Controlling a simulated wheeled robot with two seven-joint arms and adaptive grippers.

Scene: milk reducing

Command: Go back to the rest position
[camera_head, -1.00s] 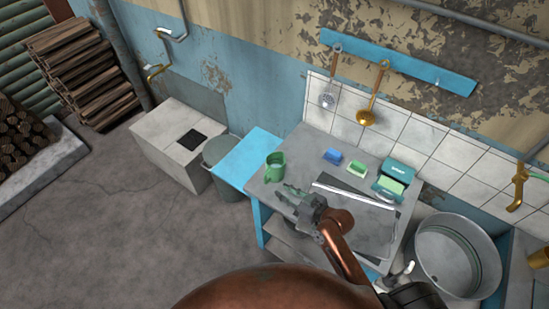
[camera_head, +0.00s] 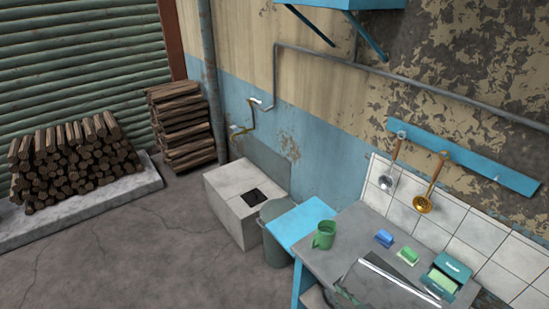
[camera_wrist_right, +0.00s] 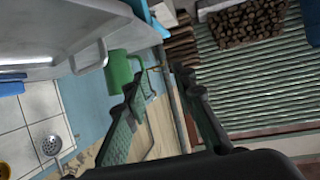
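My right gripper (camera_head: 345,296) shows only in part at the bottom of the head view, by the front edge of the grey table (camera_head: 338,262). In the right wrist view, the two fingers of the right gripper (camera_wrist_right: 160,84) stand apart with nothing between them. A green mug (camera_head: 324,235) stands upright on the table, apart from the gripper. The mug also shows in the wrist view (camera_wrist_right: 119,70), beyond the fingers. My left gripper is in neither view.
A blue sponge (camera_head: 384,238), a green one (camera_head: 408,256) and a teal box (camera_head: 449,274) lie on the table. A skimmer (camera_head: 387,182) and ladle (camera_head: 424,205) hang on the wall. A bin (camera_head: 276,250) stands beside the white stove (camera_head: 240,210).

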